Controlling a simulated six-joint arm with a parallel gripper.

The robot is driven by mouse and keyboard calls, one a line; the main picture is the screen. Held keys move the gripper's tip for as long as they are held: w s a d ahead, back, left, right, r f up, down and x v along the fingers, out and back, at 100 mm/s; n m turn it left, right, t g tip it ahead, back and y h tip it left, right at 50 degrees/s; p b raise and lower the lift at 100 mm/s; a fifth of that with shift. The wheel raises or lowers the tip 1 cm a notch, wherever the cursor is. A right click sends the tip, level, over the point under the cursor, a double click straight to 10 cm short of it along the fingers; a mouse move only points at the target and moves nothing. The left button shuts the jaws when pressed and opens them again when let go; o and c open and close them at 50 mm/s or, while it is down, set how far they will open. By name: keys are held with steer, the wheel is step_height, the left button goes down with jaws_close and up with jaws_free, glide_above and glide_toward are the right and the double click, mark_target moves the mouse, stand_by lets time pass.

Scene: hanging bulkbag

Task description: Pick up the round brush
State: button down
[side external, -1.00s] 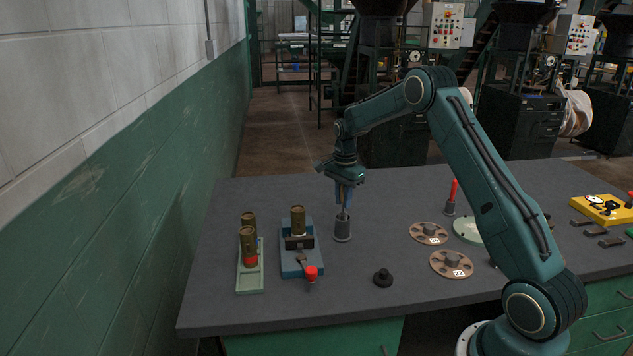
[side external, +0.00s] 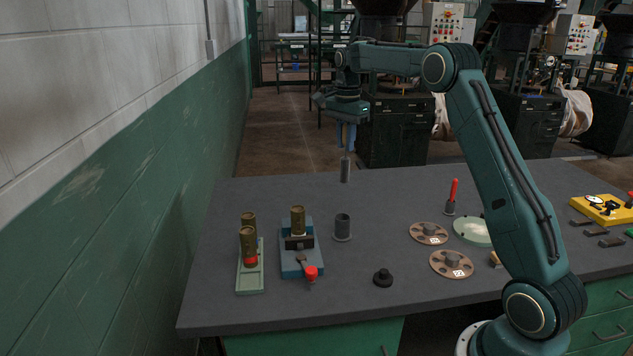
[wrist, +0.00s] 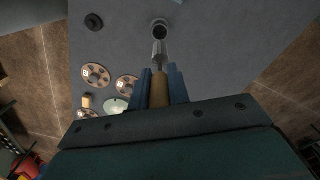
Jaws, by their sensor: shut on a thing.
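My gripper (side external: 347,142) is shut on the round brush (side external: 345,170), above the far part of the grey bench. The brush hangs upright, with its dark cylindrical head down and clear of everything. In the wrist view my gripper (wrist: 160,75) has its blue fingers on both sides of the brush's tan handle (wrist: 160,90), and the grey head points away. The dark round holder (side external: 342,228) stands on the bench below, apart from the brush; its open mouth also shows in the wrist view (wrist: 160,29). The handle's top is hidden by my gripper.
A blue fixture (side external: 289,264) with a brass cylinder and red knob stands left of the holder. A pale green tray (side external: 250,281) with brass cylinders is further left. A black knob (side external: 383,278), brown discs (side external: 429,233) and a red-handled tool (side external: 453,194) are to the right.

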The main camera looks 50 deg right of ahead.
steer(key=shift+r, duration=1.05)
steer(key=w+a+f, duration=0.2)
steer(key=w+a, duration=0.1)
steer(key=a, duration=0.3)
steer(key=w+a+f, duration=0.3)
steer(key=a, duration=0.3)
steer(key=shift+w+a+f, duration=0.2)
steer(key=shift+a+f, duration=0.05)
steer(key=shift+a, duration=0.1)
steer(key=shift+f, duration=2.2)
step_height(320, 180, down, 7)
